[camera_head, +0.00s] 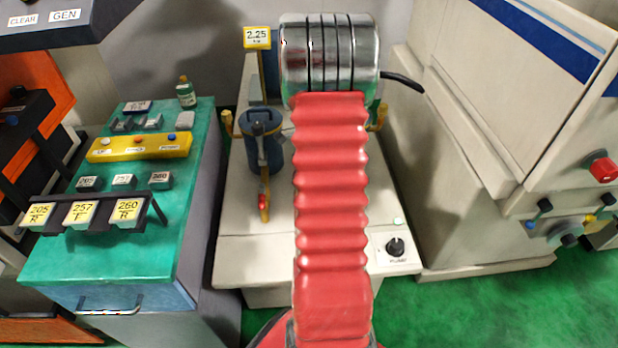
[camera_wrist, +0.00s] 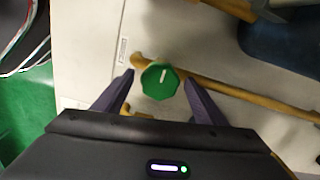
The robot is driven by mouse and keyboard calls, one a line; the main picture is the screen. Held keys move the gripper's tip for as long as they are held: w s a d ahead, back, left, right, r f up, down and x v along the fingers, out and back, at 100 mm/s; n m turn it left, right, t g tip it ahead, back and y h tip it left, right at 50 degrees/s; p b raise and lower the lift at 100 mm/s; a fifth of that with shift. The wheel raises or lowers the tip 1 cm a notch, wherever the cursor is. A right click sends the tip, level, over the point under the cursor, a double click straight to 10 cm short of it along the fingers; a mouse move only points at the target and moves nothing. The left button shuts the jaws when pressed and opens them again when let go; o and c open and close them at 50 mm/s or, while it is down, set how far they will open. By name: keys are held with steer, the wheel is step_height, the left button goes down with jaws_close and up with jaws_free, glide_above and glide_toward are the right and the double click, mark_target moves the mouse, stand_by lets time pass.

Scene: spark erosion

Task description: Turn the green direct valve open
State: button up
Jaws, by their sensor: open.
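The green direct valve (camera_wrist: 160,80) shows in the wrist view as a faceted green knob with a white mark near its top. It sits on a yellow-brown pipe (camera_wrist: 215,86) over the pale machine top. My gripper (camera_wrist: 158,80) is open, with one dark finger on each side of the knob. Gaps show between the fingers and the knob, and I cannot tell its depth relative to them. In the head view my red arm sleeve hides the green valve and my gripper.
A pale machine with a PUMP knob (camera_head: 395,247) stands in the middle. A blue canister (camera_head: 262,140) and a red-tipped yellow lever (camera_head: 264,203) are left of my arm. A green-topped cart (camera_head: 60,260) stands left, a pale cabinet (camera_head: 440,160) right. Green floor shows at the lower right.

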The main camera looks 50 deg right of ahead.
steer(key=shift+f, duration=0.3)
steer(key=shift+c, duration=0.5)
steer(key=c, duration=0.9)
steer(key=shift+a, duration=0.25)
steer(key=shift+c, duration=0.2)
steer(key=shift+d, duration=0.15)
steer(key=shift+n, duration=0.3)
